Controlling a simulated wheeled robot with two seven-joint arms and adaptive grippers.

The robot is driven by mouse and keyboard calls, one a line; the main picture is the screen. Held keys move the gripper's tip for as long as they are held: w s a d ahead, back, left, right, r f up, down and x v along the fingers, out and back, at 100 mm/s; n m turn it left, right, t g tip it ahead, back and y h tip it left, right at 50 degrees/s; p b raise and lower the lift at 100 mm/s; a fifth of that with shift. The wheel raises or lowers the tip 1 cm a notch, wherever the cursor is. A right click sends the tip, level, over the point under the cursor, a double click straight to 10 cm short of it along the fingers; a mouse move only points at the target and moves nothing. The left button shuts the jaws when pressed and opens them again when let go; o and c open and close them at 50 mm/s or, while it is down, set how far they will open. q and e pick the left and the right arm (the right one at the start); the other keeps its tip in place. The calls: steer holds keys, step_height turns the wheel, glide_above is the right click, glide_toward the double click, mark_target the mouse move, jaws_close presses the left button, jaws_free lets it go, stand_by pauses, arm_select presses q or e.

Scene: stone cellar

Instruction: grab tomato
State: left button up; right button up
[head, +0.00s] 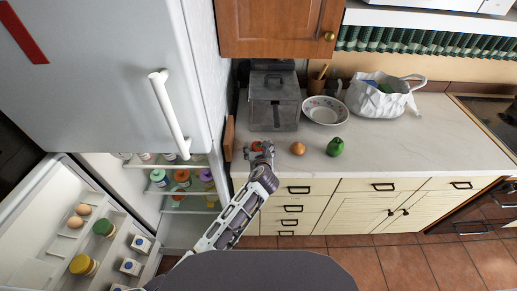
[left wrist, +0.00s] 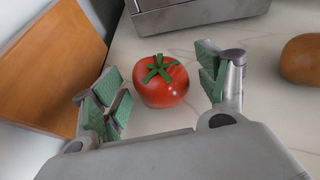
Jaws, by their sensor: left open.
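The red tomato with a green stem (left wrist: 161,82) sits on the pale countertop in the left wrist view. My left gripper (left wrist: 162,92) is open, with a green-padded finger on each side of the tomato and visible gaps between them. In the head view my left gripper (head: 260,149) is over the counter near its front edge and hides most of the tomato; a little red (head: 257,145) shows there. My right gripper is not in view.
A brown round item (head: 298,149) and a green vegetable (head: 335,147) lie right of the gripper. A grey metal box (head: 274,105) stands behind, beside a bowl (head: 325,110) and white bag (head: 378,100). A wooden board (left wrist: 55,65) is close left. The fridge (head: 110,70) stands open at left.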

mark_target(259, 147)
arm_select(q)
steer(key=shift+w, duration=0.1)
stand_by(0.4)
steer(key=c, duration=1.1)
steer(key=shift+r, duration=0.15)
step_height(259, 147, up, 18)
steer(key=shift+f, duration=0.1)
stand_by(0.5)
